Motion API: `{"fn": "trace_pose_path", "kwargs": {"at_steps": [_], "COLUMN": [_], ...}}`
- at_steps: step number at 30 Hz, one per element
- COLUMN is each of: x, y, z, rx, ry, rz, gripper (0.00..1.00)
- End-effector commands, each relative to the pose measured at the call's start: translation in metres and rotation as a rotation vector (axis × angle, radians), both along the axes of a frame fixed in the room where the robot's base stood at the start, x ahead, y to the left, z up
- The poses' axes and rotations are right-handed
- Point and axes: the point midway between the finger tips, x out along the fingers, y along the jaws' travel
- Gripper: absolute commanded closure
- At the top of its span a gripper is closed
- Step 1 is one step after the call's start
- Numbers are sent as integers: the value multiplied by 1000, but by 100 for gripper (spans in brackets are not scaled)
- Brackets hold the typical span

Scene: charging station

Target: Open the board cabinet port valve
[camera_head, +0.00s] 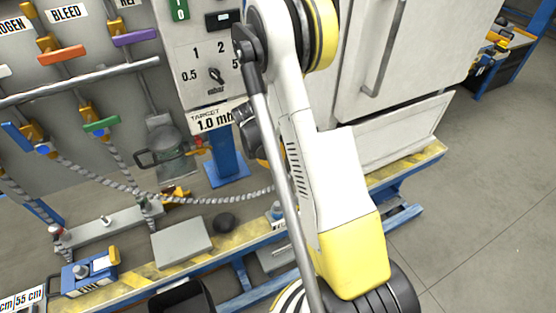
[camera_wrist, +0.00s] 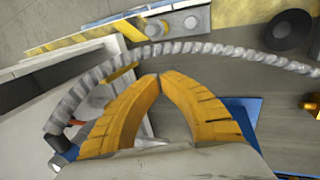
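The white cabinet (camera_head: 400,60) with a long vertical handle stands at the upper right in the head view. A braided hose (camera_head: 240,192) runs towards it and passes behind my arm. In the wrist view the hose (camera_wrist: 200,48) curves down left to a dark fitting (camera_wrist: 62,146) with a little orange-red beside it. A small yellow bar (camera_wrist: 121,74) shows at the hose near my left finger; I cannot tell whether it is the valve's handle. My gripper (camera_wrist: 160,77) has its two yellow fingertips together, with nothing seen between them.
A blue post (camera_head: 227,165) carries a pressure panel (camera_head: 208,70) left of my arm. Coloured valve handles, orange (camera_head: 62,55), purple (camera_head: 135,37) and green (camera_head: 101,125), sit on the left wall. A black disc (camera_head: 224,221) lies on the bench. Floor at right is clear.

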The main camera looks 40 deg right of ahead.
Motion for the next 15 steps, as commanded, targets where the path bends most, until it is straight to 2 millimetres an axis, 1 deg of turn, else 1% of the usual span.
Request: {"fn": "trace_pose_path", "kwargs": {"at_steps": [1,6,8,12,15], "x": [-1,-4,-5,-11,-13], "y": [-4,-16,-20,-41,-51], "z": [-16,-51,-62,-63,-63], "rx": [0,-1,-2,-2,-2], "ry": [0,0,0,2,1], "rz": [-1,0,0,-3,0], "gripper": [100,100,100,100,100]}}
